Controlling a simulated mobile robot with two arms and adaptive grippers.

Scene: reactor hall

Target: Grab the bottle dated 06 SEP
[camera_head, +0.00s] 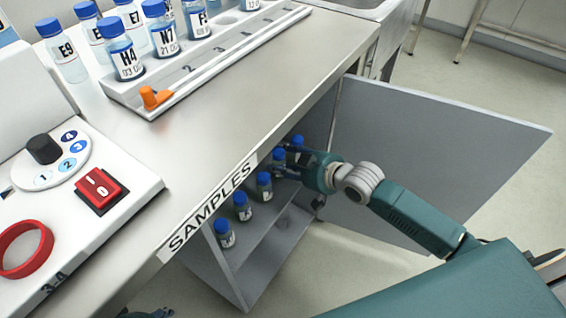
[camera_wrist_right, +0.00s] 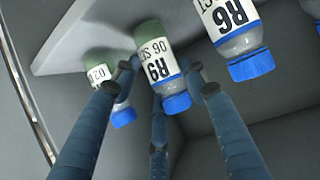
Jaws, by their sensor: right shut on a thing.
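The bottle labelled R9 with the date 06 SEP (camera_wrist_right: 158,65) appears in the right wrist view, with a blue cap and a white label; the date's last letter is partly hidden. My right gripper (camera_wrist_right: 163,82) is shut on it, with fingers on both sides of the bottle. In the head view my right gripper (camera_head: 284,168) reaches into the open cabinet under the counter, at the far end of a bottle row. The fingers partly hide the bottles there.
Bottle R6 (camera_wrist_right: 235,35) stands close beside the held one; another bottle (camera_wrist_right: 122,112) is partly behind a finger. Several capped bottles, one in front (camera_head: 224,234), line the cabinet shelf (camera_head: 262,240). A bottle rack (camera_head: 215,55) is on the counter.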

